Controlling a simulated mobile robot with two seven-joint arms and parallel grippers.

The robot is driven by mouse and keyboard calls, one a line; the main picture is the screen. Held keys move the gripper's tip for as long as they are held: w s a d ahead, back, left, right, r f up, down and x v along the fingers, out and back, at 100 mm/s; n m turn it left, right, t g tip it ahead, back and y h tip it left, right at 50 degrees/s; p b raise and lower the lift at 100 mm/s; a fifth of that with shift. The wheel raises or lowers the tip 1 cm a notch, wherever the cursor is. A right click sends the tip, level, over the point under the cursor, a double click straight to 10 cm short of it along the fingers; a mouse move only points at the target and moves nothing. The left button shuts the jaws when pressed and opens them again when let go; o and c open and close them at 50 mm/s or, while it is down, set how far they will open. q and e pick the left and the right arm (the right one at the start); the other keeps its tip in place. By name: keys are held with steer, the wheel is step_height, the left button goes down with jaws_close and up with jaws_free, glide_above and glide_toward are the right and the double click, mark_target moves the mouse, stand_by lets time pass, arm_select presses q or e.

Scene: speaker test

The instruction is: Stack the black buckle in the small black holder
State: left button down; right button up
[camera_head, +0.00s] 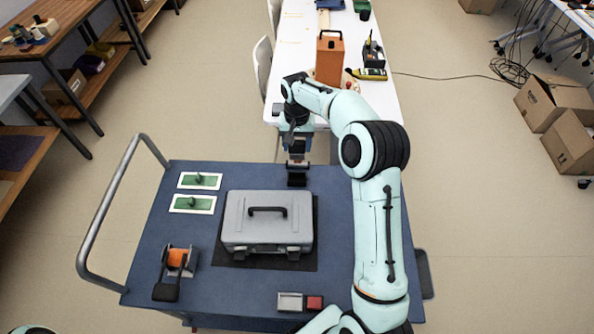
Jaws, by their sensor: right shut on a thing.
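My right gripper (297,177) points down over the far edge of the blue cart top, behind the grey case. It is shut on a small dark piece, which looks black and may be the buckle; the fingers and the piece are hard to tell apart at this size. I cannot tell whether the piece touches the cart top. No small black holder can be picked out with certainty. A black and orange item (176,262) stands at the cart's left. My left gripper is out of view.
A grey case (266,222) lies on a black mat (300,263) mid-cart. Two green-topped white plates (200,180) lie to its left. A grey tray (290,301) and red block (315,302) are at the front. An orange box (329,60) stands on the white table (290,50) behind.

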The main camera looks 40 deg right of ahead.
step_height(320, 180, down, 13)
steer(key=shift+w+f, duration=0.1)
steer(key=shift+w, duration=0.05)
steer(key=shift+f, duration=0.1)
stand_by(0.3)
steer(key=shift+f+b, duration=0.25)
steer(key=shift+b, duration=0.05)
steer(key=o, duration=1.1)
step_height(320, 180, up, 13)
steer(key=shift+f+p, duration=0.1)
steer(key=shift+p, duration=0.3)
steer(key=shift+f, duration=0.1)
